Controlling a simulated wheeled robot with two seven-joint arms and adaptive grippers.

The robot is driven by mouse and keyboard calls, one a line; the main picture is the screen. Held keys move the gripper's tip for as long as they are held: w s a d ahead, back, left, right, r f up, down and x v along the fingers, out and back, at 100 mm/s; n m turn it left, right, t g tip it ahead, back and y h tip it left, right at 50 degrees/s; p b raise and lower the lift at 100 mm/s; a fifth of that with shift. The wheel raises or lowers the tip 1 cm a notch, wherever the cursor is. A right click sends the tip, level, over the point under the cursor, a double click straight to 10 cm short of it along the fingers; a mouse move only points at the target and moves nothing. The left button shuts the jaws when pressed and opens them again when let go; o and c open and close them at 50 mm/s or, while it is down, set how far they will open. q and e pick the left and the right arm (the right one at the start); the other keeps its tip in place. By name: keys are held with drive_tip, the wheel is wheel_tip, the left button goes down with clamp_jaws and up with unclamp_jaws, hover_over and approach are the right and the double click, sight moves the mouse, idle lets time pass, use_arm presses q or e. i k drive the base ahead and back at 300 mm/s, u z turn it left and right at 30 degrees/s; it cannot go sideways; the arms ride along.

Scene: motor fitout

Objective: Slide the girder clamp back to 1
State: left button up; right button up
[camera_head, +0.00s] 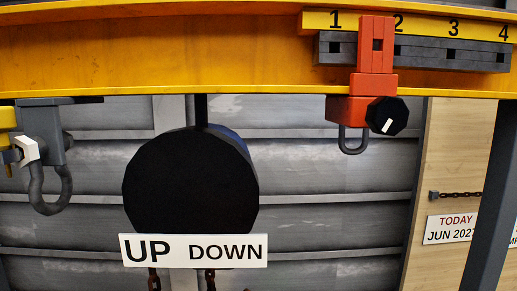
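The red-orange girder clamp (372,82) hangs on the yellow girder (150,60) at the upper right. Its upright part crosses the dark slotted bar (425,52) between marks 1 and 2, closer to 2, and partly overlaps the 2. A black knob (387,116) with a white pointer line sits at the clamp's lower right. A grey shackle (352,140) hangs below the clamp. The yellow number strip (430,25) above the bar reads 1 to 4 from left to right. Neither of my grippers is in view.
A grey shackle (52,195) on a dark bracket hangs at the left. A large black disc (190,185) hangs mid-left above a white UP/DOWN sign (193,250) with chains below. A wooden panel (450,150) and dark post (492,200) stand at the right.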

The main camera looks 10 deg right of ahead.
sight(374, 78)
drive_tip(key=u, duration=0.45)
drive_tip(key=k, duration=0.85)
drive_tip(key=z, duration=1.85)
drive_tip(key=i, duration=0.5)
drive_tip(key=u, duration=0.05)
